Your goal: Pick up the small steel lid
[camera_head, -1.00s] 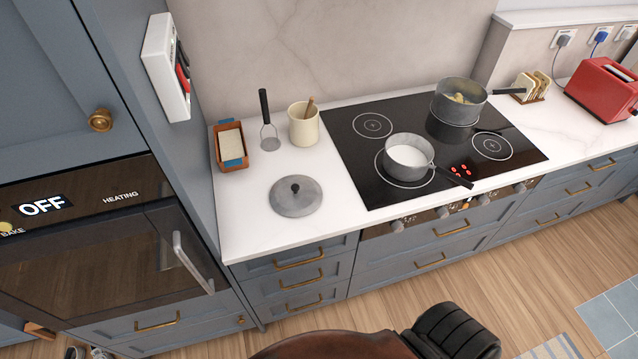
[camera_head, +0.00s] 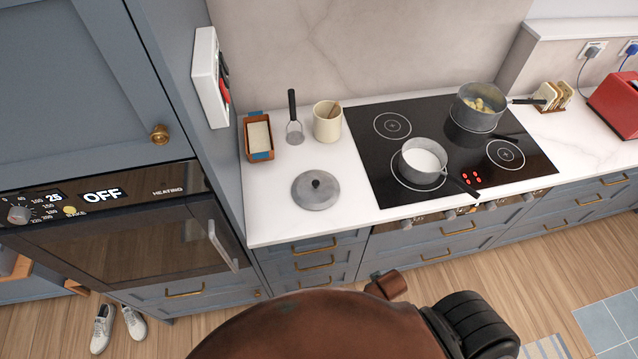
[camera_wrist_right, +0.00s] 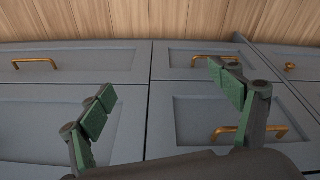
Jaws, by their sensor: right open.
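The small steel lid (camera_head: 316,190) lies flat on the white counter, left of the hob, with its dark knob upward. Nothing touches it. My right gripper (camera_wrist_right: 165,95) shows in the right wrist view, its two green-padded fingers wide apart and empty, facing blue drawer fronts. The lid is not visible in that view. In the head view no gripper shows. My left gripper is in neither current view.
Behind the lid stand a wooden box (camera_head: 259,139), a masher (camera_head: 293,120) and a cream crock (camera_head: 327,122). A pan of white liquid (camera_head: 422,162) and a pot (camera_head: 477,108) stand on the black hob (camera_head: 385,165). Counter around the lid is clear.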

